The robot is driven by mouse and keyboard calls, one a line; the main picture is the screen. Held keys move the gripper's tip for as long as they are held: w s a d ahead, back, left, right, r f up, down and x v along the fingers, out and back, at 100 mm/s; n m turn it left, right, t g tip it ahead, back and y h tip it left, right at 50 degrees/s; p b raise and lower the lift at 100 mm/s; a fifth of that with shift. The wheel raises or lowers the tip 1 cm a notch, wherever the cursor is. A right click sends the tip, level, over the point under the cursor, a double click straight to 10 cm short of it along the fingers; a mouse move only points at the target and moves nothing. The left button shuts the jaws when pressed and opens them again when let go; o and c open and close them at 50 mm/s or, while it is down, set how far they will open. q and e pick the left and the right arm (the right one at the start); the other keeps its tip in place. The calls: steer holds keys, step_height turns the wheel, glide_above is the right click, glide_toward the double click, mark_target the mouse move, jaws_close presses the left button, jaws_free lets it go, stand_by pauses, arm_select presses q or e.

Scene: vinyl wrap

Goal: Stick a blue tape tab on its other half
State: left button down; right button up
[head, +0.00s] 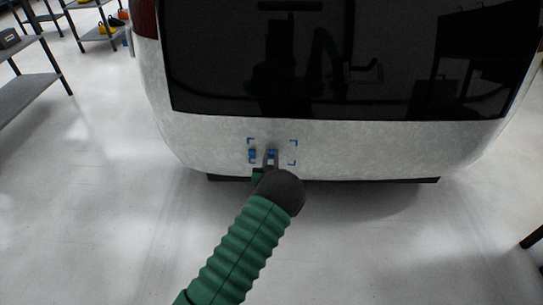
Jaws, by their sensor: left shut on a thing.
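A blue tape tab (271,153) is in the jaws of my left gripper (271,160), close to the white panel (375,145) of the vehicle. My left gripper is shut on this tab, and its dark wrist hides part of the area below. Another small blue tape piece (252,155) is on the panel just left of the gripper. Blue corner marks (293,145) frame this spot on the panel. I cannot tell whether the held tab touches the panel. My right gripper is not in view.
The vehicle's dark window (340,65) is above the panel, and a dark lower edge (370,181) runs below it. Shelves (30,85) with tools stand at the left. A dark table edge (533,238) shows at the right. The pale floor around is clear.

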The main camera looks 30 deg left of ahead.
arm_select(q)
steer(key=p+v, duration=0.2)
steer(key=v, duration=0.5)
steer(key=shift+p, duration=0.3)
stand_by(0.3)
